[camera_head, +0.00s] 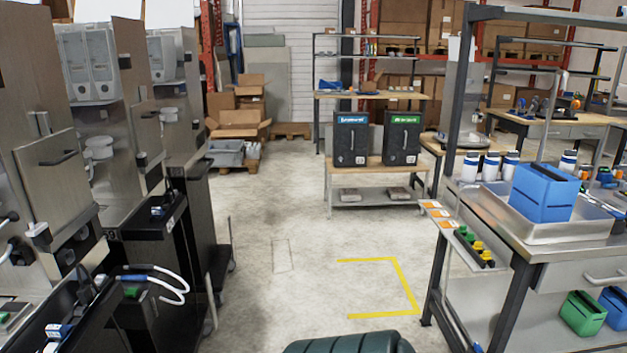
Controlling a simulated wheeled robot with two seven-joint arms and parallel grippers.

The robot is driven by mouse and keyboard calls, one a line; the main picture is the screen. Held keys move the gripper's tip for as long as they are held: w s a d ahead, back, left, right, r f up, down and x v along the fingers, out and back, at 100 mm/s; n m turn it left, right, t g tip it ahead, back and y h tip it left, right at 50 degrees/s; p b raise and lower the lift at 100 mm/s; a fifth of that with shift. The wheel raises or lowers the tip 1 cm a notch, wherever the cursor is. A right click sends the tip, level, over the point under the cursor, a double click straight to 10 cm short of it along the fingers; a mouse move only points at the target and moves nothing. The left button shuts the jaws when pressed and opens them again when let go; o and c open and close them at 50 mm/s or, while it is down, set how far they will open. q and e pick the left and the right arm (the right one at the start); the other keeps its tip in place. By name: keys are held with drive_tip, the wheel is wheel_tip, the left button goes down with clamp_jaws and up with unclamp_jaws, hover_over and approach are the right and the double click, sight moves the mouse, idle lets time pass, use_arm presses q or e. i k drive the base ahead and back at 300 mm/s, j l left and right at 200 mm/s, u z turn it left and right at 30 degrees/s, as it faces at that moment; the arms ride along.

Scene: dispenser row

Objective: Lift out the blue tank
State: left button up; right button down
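A blue tank (545,193) stands upright in a shallow metal tray (548,233) on the workbench at the right. It has a slot-like recess on top and its lower part is partly hidden by the tray rim. A second blue tank (615,306) sits on the shelf under that bench, cut off by the right edge, beside a green tank (582,313). Neither of my grippers shows in the head view.
Metal dispensers (130,120) line the left, with a white hose (165,283) sticking out near the front. Several white bottles (490,166) stand behind the tray. Two black boxes (351,140) stand on a far cart. The middle floor, with yellow tape (405,285), is clear.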

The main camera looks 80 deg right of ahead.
sight(542, 193)
drive_tip(key=z, duration=3.8)
drive_tip(key=i+l+u, duration=0.4)
drive_tip(key=l, duration=0.2)
drive_tip(key=i+l+u, duration=0.2)
drive_tip(key=l, duration=0.15)
drive_tip(key=l+u, duration=0.25)
drive_tip(key=i+l+u, duration=0.2)
drive_tip(key=l, duration=0.3)
